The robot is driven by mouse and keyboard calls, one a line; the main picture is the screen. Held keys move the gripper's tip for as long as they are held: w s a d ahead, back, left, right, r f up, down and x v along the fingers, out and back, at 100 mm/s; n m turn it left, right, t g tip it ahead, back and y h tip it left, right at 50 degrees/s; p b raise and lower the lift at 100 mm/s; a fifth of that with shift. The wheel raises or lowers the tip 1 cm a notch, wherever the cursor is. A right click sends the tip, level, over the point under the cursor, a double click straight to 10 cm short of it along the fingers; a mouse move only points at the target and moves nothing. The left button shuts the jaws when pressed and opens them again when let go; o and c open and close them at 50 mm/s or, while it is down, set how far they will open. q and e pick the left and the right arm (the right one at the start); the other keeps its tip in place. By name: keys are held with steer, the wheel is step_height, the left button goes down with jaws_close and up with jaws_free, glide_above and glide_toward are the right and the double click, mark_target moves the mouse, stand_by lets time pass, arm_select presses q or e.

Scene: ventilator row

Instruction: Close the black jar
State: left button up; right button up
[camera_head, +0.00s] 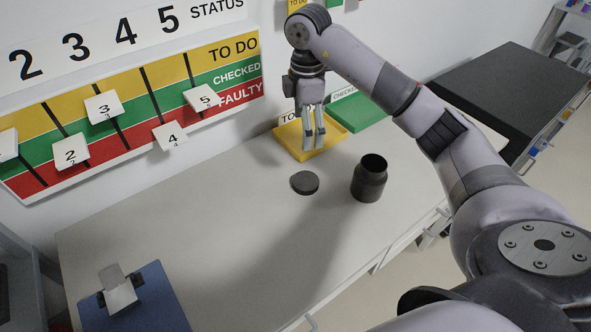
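The black jar (369,180) stands upright on the grey table, its dark open mouth facing up. A round black lid (304,183) lies flat on the table to the left of the jar, apart from it. My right gripper (314,146) hangs fingers down above the yellow tray, behind the lid and jar. Its two fingers look slightly apart with nothing between them. My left gripper is not in view.
A yellow tray (283,140) and a green tray (372,116) stand at the back of the table by the wall. The table (200,220) between is clear.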

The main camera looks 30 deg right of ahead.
glide_above(305, 181)
steer(key=f, duration=1.1)
steer(key=shift+w+d+p, duration=0.1)
steer(key=shift+w+p, duration=0.1)
steer(key=shift+p, duration=0.1)
steer(key=shift+f, duration=0.45)
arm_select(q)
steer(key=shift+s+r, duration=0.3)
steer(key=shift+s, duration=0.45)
arm_select(e)
steer(key=f, duration=0.1)
steer(key=f+p, duration=0.1)
steer(key=f, duration=0.2)
steer(key=shift+s, duration=0.25)
steer(key=shift+f, duration=0.65)
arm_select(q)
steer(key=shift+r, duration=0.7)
